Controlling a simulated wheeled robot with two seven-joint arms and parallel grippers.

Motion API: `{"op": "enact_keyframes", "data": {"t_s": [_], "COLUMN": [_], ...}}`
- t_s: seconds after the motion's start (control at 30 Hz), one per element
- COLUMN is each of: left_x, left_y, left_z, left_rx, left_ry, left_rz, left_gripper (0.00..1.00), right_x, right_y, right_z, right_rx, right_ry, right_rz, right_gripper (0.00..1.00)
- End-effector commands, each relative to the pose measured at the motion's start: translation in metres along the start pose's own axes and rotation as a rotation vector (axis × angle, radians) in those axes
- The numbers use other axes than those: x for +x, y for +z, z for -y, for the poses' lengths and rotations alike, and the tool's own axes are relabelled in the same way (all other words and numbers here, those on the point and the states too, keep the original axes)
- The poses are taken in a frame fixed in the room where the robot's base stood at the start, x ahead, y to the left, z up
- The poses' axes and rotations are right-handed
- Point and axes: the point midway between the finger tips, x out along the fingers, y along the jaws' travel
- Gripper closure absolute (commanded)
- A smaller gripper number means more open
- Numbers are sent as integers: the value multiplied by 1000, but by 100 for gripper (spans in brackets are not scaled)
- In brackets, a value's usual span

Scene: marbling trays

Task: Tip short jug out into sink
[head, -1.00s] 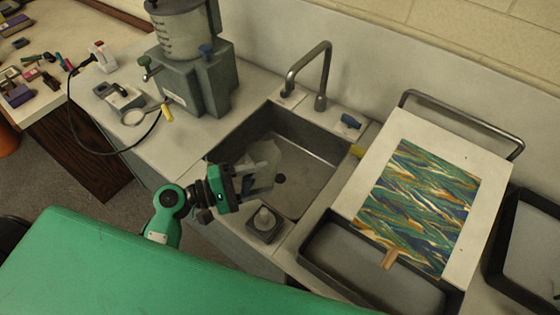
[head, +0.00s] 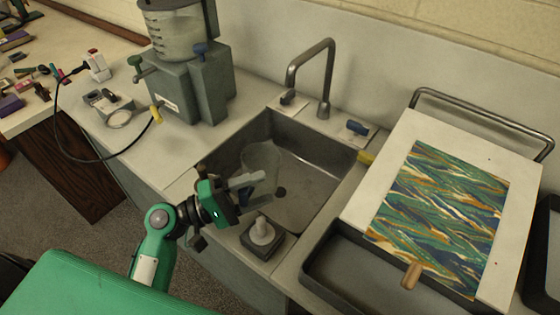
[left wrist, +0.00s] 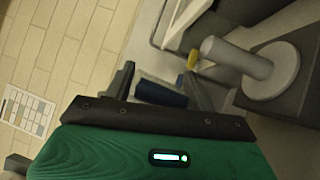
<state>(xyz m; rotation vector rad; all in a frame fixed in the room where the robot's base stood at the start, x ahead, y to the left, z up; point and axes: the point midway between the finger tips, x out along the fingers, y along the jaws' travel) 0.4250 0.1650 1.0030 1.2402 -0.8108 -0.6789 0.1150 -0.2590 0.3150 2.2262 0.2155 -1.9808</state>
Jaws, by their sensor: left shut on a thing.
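The short jug (head: 262,158) is clear and see-through, held over the near left part of the grey sink (head: 310,178). It looks roughly upright in the head view, though its outline is faint and I cannot tell its exact tilt or whether liquid is in it. My left gripper (head: 250,188) is shut on its near side. A dark blue piece (left wrist: 162,94), perhaps the jug's handle, sits between the fingers in the left wrist view; the clear body cannot be made out there. My right gripper is not in view.
A white knobbed piece on a dark block (head: 262,234) stands close below the left gripper. The tap (head: 326,80) rises behind the sink. A grey machine (head: 190,85) stands left, a dark tray (head: 330,285) and marbled sheet (head: 440,215) right.

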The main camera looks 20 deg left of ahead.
Motion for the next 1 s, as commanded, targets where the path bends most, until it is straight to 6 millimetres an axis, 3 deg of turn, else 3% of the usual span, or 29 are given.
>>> {"op": "enact_keyframes", "data": {"t_s": [0.33,0.73,1.0], "left_x": [0,6,6], "left_y": [0,5,5], "left_z": [-1,-36,-39], "left_rx": [0,0,-1], "left_ry": [0,-1,0], "left_rz": [0,0,0], "left_gripper": [80,80,80], "right_x": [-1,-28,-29], "right_y": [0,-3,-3], "right_z": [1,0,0], "right_rx": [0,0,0], "right_ry": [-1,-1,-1], "right_rz": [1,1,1], "right_gripper": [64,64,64]}}
